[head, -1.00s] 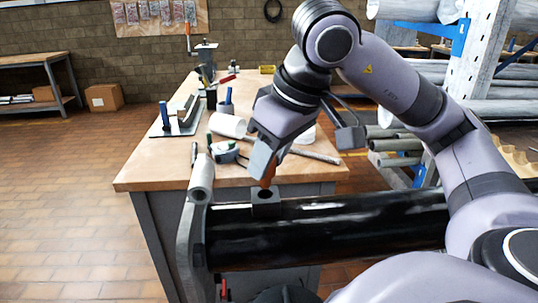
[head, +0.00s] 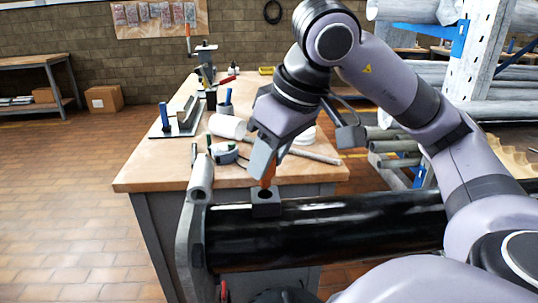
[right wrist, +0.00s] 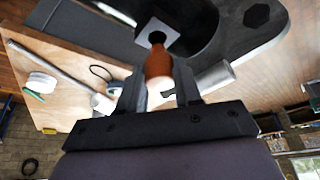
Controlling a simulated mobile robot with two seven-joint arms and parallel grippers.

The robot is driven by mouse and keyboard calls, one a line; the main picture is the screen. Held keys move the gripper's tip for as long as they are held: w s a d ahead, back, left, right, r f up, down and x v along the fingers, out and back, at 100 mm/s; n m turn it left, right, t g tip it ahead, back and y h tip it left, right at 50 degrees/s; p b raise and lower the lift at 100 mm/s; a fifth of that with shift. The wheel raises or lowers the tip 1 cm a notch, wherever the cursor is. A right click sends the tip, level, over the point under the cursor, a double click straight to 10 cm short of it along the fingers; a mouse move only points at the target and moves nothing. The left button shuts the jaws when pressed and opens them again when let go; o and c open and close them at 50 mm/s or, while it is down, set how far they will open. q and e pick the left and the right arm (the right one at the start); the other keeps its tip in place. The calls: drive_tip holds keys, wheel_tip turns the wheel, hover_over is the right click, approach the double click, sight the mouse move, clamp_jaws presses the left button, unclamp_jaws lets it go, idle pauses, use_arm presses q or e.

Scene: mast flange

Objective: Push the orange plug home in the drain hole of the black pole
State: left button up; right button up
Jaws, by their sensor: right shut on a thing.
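The black pole (head: 340,230) lies across the head view, its left end against a grey flange plate (head: 192,245). A small square boss (head: 266,208) with a dark drain hole stands on top of the pole near that end. The boss also shows in the right wrist view (right wrist: 146,31). My right gripper (head: 265,168) is shut on the orange plug (head: 268,180), which points down at the hole. In the right wrist view the plug (right wrist: 158,64) has its narrow tip at the hole; whether it touches or enters I cannot tell. My left gripper is out of view.
A workbench (head: 150,170) stands behind the pole with a white cylinder (head: 228,126), a tape-like roll (head: 224,153) and a grey rod (head: 312,155). A rack of pipes (head: 480,60) stands at the right.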

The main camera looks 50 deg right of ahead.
sight(274, 167)
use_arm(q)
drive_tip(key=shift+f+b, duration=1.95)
use_arm(e)
drive_tip(key=shift+f, duration=2)
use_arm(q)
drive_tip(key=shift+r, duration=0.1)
use_arm(e)
drive_tip(key=o, duration=1.1)
drive_tip(key=shift+r, duration=0.1)
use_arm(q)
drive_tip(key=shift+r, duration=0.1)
use_arm(e)
drive_tip(key=p+v, duration=0.2)
drive_tip(key=v, duration=0.4)
drive_tip(key=shift+r, duration=0.2)
drive_tip(key=shift+s+r, duration=0.25)
drive_tip(key=shift+r, duration=0.15)
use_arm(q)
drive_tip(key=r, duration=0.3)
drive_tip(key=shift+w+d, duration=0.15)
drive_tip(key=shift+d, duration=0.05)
